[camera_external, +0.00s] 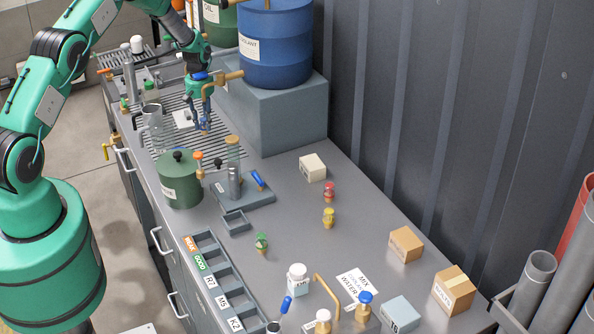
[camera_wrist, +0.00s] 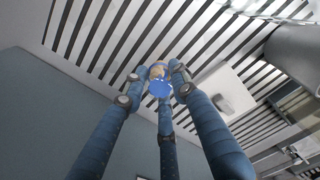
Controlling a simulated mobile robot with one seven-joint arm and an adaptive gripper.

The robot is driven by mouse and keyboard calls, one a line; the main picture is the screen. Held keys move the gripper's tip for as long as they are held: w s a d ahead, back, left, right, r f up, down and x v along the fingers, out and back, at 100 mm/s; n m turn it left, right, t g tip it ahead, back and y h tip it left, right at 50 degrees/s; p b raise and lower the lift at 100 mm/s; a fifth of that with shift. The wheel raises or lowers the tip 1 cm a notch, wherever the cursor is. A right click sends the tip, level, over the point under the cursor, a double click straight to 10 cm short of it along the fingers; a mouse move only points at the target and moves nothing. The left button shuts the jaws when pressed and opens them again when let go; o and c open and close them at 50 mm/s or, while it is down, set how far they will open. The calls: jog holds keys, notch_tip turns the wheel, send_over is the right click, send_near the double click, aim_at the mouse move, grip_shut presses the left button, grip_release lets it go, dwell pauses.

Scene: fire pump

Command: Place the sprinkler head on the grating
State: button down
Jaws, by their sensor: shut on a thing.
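The grating (camera_external: 176,101) is a slatted metal panel set in the far part of the bench top; its dark slots also fill much of the wrist view (camera_wrist: 105,38). My gripper (camera_external: 204,127) points down over the grating. In the wrist view its blue fingers (camera_wrist: 158,82) are closed around a small brass piece with a round blue face, which looks like the sprinkler head (camera_wrist: 160,89). The fingers hide part of it. I cannot tell whether it touches the slats. Other small heads with red (camera_external: 329,192), yellow (camera_external: 328,218) and green (camera_external: 262,242) parts stand on the bench.
A brass tap (camera_external: 228,77) projects from a blue drum (camera_external: 275,50) on a grey block. A green pot (camera_external: 178,180) stands nearer. Clear bench lies right of centre.

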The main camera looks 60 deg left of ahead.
aim_at(203, 118)
jog(key=shift+f, duration=0.8)
jog(key=shift+f, duration=0.2)
jog(key=c, duration=1.4)
grip_release()
jog(key=shift+r, duration=0.1)
notch_tip(203, 118, up, 12)
jog(key=shift+r+b, duration=0.1)
jog(key=shift+b, duration=0.8)
